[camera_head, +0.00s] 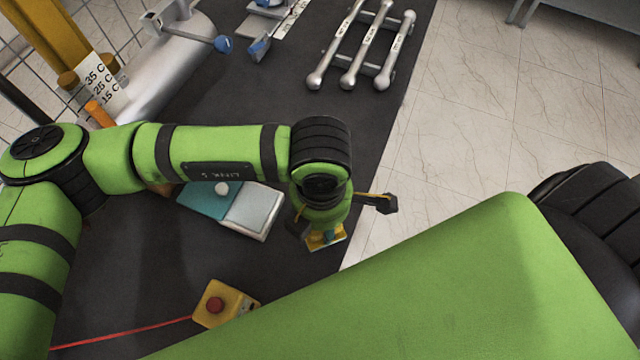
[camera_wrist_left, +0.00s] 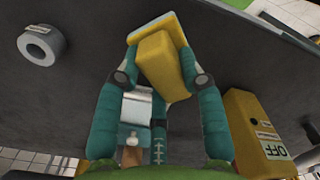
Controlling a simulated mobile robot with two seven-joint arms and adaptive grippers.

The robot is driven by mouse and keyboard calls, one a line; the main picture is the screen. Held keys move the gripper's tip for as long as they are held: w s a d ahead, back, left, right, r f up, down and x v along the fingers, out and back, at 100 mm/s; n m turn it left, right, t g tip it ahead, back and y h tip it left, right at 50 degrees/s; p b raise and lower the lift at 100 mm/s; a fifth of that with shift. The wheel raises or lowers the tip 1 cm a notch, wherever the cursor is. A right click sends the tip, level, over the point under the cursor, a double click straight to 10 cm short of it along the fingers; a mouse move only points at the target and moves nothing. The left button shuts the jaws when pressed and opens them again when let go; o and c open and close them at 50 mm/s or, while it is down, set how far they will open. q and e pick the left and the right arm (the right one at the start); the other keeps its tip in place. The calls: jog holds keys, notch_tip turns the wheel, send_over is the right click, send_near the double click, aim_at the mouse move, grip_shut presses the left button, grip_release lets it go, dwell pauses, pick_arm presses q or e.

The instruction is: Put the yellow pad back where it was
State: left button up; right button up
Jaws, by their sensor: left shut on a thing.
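The yellow pad (camera_wrist_left: 160,62) is a small thick block with a flat, paler plate on one side. In the left wrist view it sits tilted between the two teal fingers of my left gripper (camera_wrist_left: 160,72), which is shut on it. In the head view the pad (camera_head: 336,237) shows just below my left wrist, over the dark mat near its right edge. My left gripper (camera_head: 324,236) is partly hidden there by the wrist. Whether the pad touches anything below cannot be told. My right arm crosses the lower right, and its gripper is out of view.
A teal and white block (camera_head: 230,207) lies left of my left gripper. A yellow box with a red button (camera_head: 222,304) stands nearer. Three silver rods (camera_head: 362,45) lie at the back. A grey ring (camera_wrist_left: 40,45) and a yellow OFF box (camera_wrist_left: 256,135) show in the wrist view.

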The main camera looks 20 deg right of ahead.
pick_arm(q)
notch_tip(320, 180, down, 4)
jog(key=shift+r+p, duration=0.15)
jog(key=shift+p, duration=0.75)
jog(key=shift+w+f, duration=0.1)
jog(key=shift+f, duration=0.15)
jog(key=shift+f+b, duration=0.2)
jog(key=shift+b, duration=0.1)
jog(key=o, duration=1)
